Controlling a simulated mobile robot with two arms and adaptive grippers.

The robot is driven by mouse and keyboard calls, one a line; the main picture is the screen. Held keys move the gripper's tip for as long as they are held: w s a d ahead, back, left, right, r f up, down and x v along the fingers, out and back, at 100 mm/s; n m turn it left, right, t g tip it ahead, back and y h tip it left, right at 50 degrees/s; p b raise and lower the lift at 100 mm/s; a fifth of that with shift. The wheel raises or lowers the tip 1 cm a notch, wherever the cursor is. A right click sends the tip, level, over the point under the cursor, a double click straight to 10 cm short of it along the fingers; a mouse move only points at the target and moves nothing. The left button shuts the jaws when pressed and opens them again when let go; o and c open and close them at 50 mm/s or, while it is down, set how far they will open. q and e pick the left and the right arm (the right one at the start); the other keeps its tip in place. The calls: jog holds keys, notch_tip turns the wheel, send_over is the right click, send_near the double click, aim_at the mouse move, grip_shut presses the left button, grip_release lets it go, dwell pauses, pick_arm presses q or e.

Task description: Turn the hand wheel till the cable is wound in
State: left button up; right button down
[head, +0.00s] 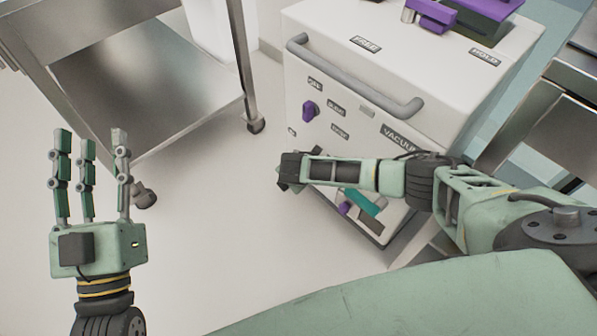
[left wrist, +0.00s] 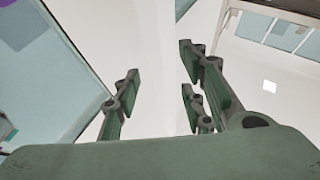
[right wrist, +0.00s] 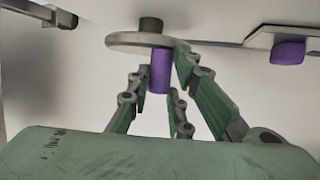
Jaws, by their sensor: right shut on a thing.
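The hand wheel (right wrist: 130,40) shows in the right wrist view as a grey disc on a white panel, with a dark hub and a purple handle (right wrist: 160,75). My right gripper (right wrist: 161,70) is shut on that handle, with fingers on both sides of it. In the head view my right forearm and wrist hide the wheel and most of that gripper at the front of the white machine (head: 350,110). My left gripper (head: 92,145) is open and empty, held over the floor at the left with fingers spread; it also shows in the left wrist view (left wrist: 160,75). I cannot make out the cable.
A steel cart (head: 150,95) on casters stands at the upper left. The machine has a grey bar handle (head: 350,80), a purple knob (head: 309,110) and purple parts on top (head: 432,14). Steel furniture (head: 535,110) stands at the right. The floor between is clear.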

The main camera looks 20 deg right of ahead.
pick_arm(q)
notch_tip(320, 180, down, 7)
jog(key=w+g+y+p, duration=0.1)
jog(key=g, duration=0.2)
jog(key=shift+w+a+g, duration=0.25)
jog(key=shift+w+g, duration=0.15)
pick_arm(e)
jog(key=shift+s+f+t, duration=0.35)
jog(key=shift+s+t, duration=0.1)
jog(key=shift+t, duration=0.15)
pick_arm(q)
jog(key=shift+r, duration=0.1)
pick_arm(e)
jog(key=c, duration=1.6)
grip_release()
jog(key=shift+w+d, duration=0.1)
jog(key=shift+r, duration=0.1)
jog(key=shift+v, duration=3.75)
